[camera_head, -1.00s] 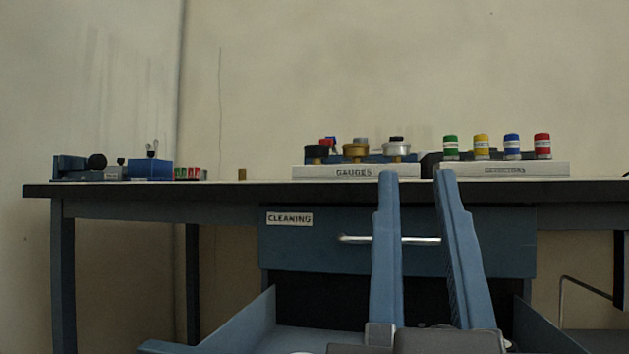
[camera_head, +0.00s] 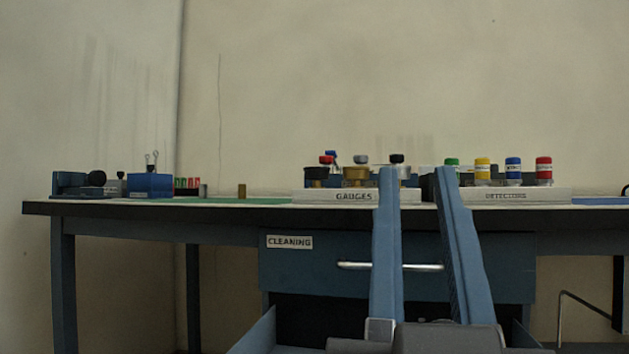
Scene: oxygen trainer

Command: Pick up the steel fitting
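A small grey upright piece (camera_head: 203,190), which looks like the steel fitting, stands on the bench at left. It is tiny in view, so I cannot be sure of it. A similar brass-coloured piece (camera_head: 241,191) stands to its right. My gripper (camera_head: 417,171) points forward with two long blue fingers spread apart and nothing visible between them. Its fingertips overlap the gap between the two labelled trays in the picture, well right of the grey piece. The left finger hides part of the gauges tray.
The bench (camera_head: 150,211) carries a gauges tray (camera_head: 320,196) and a tray with several coloured-capped bottles (camera_head: 510,195). A blue box (camera_head: 150,185) and a blue device (camera_head: 70,185) stand at left. A drawer labelled CLEANING (camera_head: 325,285) is below. The green mat (camera_head: 270,200) has free room.

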